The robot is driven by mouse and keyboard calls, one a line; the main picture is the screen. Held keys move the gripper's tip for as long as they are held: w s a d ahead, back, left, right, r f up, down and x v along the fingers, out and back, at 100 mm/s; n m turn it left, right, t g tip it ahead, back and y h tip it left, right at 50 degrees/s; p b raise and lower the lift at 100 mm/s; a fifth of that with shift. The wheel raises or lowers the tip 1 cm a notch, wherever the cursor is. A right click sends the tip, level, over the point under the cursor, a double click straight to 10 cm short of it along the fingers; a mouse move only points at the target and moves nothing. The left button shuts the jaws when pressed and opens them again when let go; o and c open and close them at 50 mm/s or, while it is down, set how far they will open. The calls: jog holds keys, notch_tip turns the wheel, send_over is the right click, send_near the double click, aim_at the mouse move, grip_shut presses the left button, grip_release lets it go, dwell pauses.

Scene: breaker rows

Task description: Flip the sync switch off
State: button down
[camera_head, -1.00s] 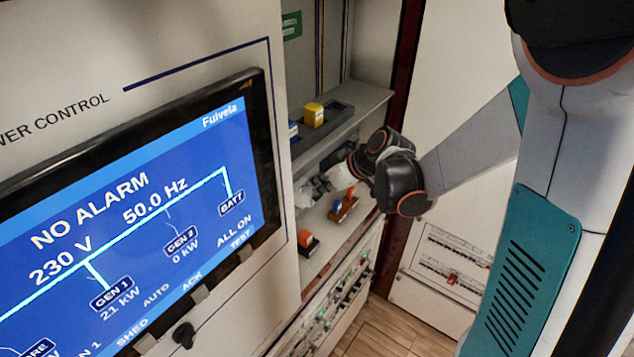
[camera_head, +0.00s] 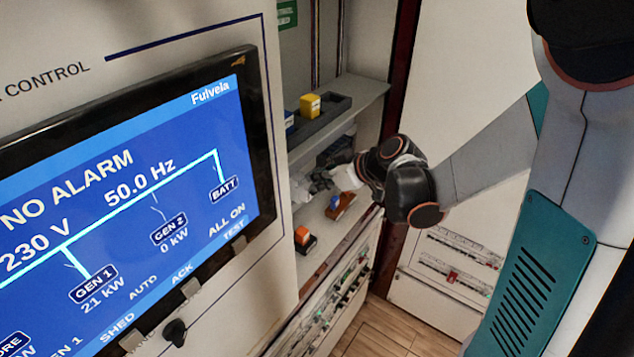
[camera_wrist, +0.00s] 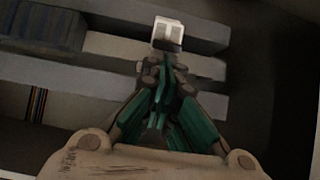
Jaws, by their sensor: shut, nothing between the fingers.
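No switch in these frames bears a label I can read as sync. A dark knob (camera_head: 175,332) is under the screen. My gripper (camera_wrist: 165,62) is shut and empty in the wrist view. A small white block (camera_wrist: 168,30) with a dark lower part shows at its fingertips; I cannot tell what it is or whether they touch. In the head view my gripper (camera_head: 318,181) is small, in the shelf recess, and partly hidden by my wrist.
A large screen panel (camera_head: 120,190) fills the left. The shelf (camera_head: 362,95) holds a dark tray and a yellow block (camera_head: 310,105). Breaker rows (camera_head: 340,305) are lower; another breaker panel (camera_head: 455,262) is right.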

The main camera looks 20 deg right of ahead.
aim_at(317, 192)
jog(key=shift+s+d+f+b, duration=0.1)
jog(key=shift+s+f+b, duration=0.1)
jog(key=shift+b, duration=0.25)
jog(key=f+t+b, duration=0.1)
jog(key=b, duration=0.2)
jog(key=s+d+f+t+y+b, duration=0.1)
jog(key=b, duration=0.3)
jog(key=s+f+t+y+b, duration=0.1)
jog(key=b, duration=0.2)
jog(key=shift+d+t+b, duration=0.2)
jog(key=shift+t+b, duration=0.1)
jog(key=shift+w+r+y, duration=0.1)
jog(key=shift+r+y, duration=0.05)
jog(key=shift+y, duration=0.15)
jog(key=shift+r, duration=0.1)
